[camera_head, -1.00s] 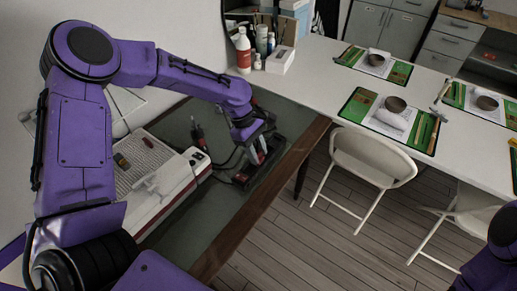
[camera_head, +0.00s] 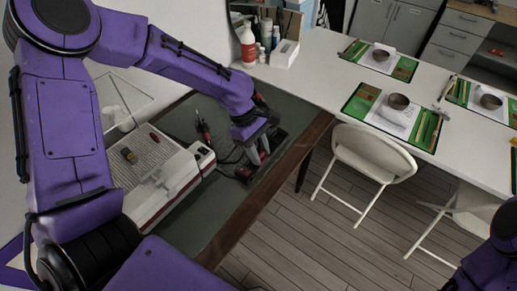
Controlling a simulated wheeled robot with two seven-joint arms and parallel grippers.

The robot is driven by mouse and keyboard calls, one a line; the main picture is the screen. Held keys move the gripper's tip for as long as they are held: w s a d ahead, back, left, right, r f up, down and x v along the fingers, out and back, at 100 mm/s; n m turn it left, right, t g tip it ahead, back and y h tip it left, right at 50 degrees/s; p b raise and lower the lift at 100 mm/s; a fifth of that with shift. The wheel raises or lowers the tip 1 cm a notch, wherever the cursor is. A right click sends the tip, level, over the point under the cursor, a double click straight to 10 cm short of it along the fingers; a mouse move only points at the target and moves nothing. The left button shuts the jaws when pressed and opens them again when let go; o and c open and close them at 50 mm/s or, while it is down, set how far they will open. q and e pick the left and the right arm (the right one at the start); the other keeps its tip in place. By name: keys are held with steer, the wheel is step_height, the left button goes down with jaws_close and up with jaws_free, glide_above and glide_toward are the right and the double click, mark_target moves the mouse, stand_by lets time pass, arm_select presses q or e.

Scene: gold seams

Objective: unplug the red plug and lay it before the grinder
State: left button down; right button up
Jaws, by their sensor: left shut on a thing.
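My left gripper (camera_head: 258,153) points down over the dark power strip (camera_head: 243,173) near the bench's wooden front edge. It is shut on a small red thing, apparently the red plug (camera_head: 264,157), mostly hidden by the fingers. I cannot tell whether the plug is still seated in the strip. A slim dark and red hand tool (camera_head: 204,130) stands left of the gripper. A cream machine with a red stripe (camera_head: 160,172) sits further left. I cannot tell for certain which of these is the grinder. My right gripper is out of view; only part of my right arm shows at lower right.
Dark cables run between the machine and the strip. A white bottle (camera_head: 248,46) and a white box (camera_head: 284,54) stand behind. Bare green bench mat (camera_head: 200,218) lies before the machine. A white folding chair (camera_head: 372,155) stands right of the bench.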

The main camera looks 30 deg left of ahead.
arm_select(q)
steer(key=shift+r+p, duration=1.2)
steer(key=shift+p, duration=0.2)
steer(key=shift+f, duration=0.1)
